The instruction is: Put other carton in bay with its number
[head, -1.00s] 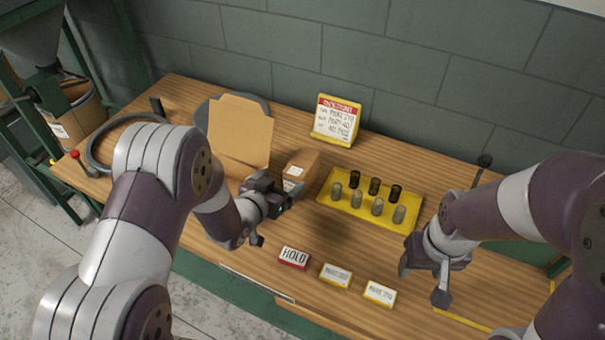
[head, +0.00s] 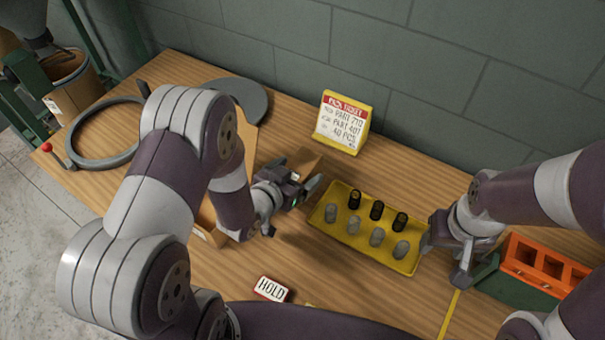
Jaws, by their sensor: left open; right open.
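My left gripper (head: 290,208) is open and empty, in front of the carton. A larger open carton (head: 250,142) is mostly hidden behind my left arm. My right gripper (head: 443,262) is open and empty, at the right end of the yellow tray (head: 327,238). A yellow line (head: 450,316) marks the table at the lower right; no bay number is readable.
The tray holds several black and grey coils. A pick ticket stand (head: 342,122) reads PART 210 and PART 407. A HOLD sign (head: 271,289) lies in front. An orange bin (head: 540,262) stands right; a grey ring (head: 104,135) lies left. My arm blocks the bottom.

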